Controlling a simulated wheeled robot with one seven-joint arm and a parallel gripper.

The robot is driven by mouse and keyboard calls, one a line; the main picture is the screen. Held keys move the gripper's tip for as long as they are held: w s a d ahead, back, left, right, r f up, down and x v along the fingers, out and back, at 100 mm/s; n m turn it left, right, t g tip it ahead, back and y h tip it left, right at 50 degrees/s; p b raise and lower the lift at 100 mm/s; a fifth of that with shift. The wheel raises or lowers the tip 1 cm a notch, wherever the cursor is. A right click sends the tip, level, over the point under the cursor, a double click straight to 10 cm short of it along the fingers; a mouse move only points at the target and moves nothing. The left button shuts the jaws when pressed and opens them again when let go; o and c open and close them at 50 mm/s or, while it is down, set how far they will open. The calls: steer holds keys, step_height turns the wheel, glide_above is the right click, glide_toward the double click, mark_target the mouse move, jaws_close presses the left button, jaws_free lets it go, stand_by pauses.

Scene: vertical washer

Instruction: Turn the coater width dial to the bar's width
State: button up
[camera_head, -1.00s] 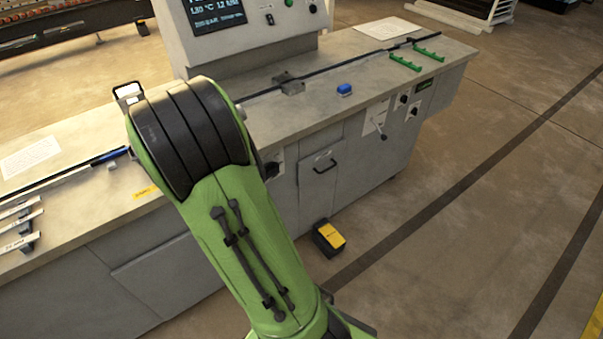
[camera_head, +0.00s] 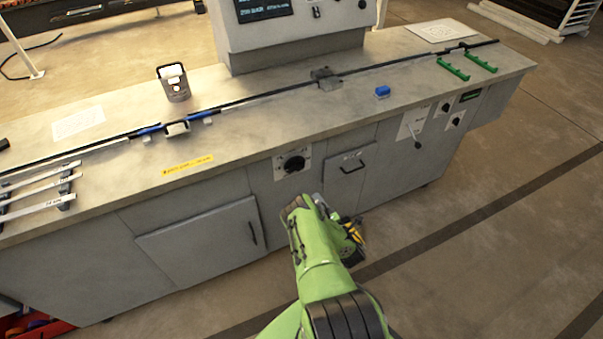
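A large black dial (camera_head: 293,163) on a pale plate is on the cabinet's front, left of a small handled door. Smaller black knobs (camera_head: 445,107) sit further right on the front. I cannot read any of their labels. Several flat bars (camera_head: 35,188) with small labels lie on a dark rack at the bench's left end; the writing is too small to read. My green arm reaches up from the bottom, its far part just below and right of the large dial. My gripper's fingers are hidden behind the arm, so its contact with the dial cannot be seen.
A lever (camera_head: 417,143) sticks out of the front, right of the handled door (camera_head: 350,166). The bench top (camera_head: 235,130) holds a long rail, a metal cup (camera_head: 173,82) and a blue block (camera_head: 382,92).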

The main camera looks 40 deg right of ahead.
steer(key=f+b, duration=0.1)
steer(key=b, duration=1.9)
glide_toward(298, 170)
steer(key=x, duration=0.8)
steer(key=shift+w+d, duration=0.1)
steer(key=shift+w, duration=0.3)
steer(key=shift+c, duration=0.4)
jaws_close()
